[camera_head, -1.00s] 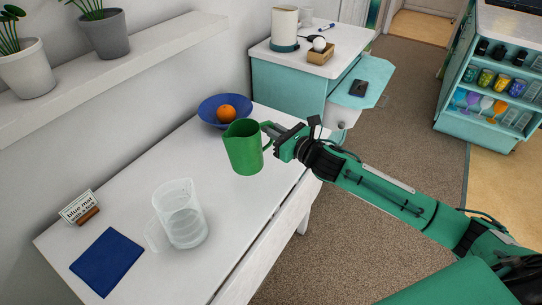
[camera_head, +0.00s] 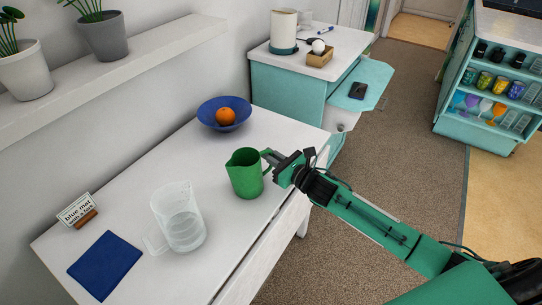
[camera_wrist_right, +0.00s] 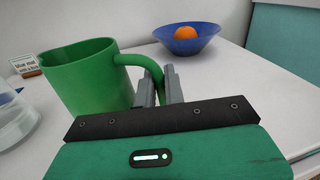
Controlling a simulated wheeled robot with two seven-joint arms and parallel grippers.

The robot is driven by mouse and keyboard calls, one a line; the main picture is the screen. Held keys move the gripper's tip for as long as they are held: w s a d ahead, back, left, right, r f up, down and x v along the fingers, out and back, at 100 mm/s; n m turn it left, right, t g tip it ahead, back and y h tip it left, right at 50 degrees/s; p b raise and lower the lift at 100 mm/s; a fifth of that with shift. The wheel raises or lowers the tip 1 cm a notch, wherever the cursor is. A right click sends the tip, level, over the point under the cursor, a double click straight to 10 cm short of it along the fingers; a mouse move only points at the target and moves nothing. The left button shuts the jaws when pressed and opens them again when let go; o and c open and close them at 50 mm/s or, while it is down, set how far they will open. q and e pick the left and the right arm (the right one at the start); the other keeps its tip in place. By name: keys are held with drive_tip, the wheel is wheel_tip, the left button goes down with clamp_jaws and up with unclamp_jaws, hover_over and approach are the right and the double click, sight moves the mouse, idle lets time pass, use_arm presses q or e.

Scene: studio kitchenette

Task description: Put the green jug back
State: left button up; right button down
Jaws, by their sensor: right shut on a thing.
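The green jug (camera_head: 245,175) is upright at the right side of the white table, and its handle points right. My right gripper (camera_head: 271,161) is shut on that handle. In the right wrist view the jug (camera_wrist_right: 85,80) is left of my right gripper (camera_wrist_right: 160,86), with the handle between the fingers. I cannot tell whether the jug's base touches the table. A folded blue mat (camera_head: 105,264) lies flat at the near left, bare on top. A small card (camera_head: 77,209) reading "blue mat" on its first line stands behind it. My left gripper is out of view.
A clear measuring jug (camera_head: 179,217) stands between the blue mat and the green jug. A blue bowl (camera_head: 204,114) with an orange (camera_head: 225,116) stands toward the back. The white table (camera_head: 150,190) has bare room between them. A wall shelf (camera_head: 160,45) holds potted plants.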

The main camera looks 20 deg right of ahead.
drive_tip(key=c, duration=1.9)
unclamp_jaws()
drive_tip(key=shift+f, duration=0.1)
drive_tip(key=o, duration=0.4)
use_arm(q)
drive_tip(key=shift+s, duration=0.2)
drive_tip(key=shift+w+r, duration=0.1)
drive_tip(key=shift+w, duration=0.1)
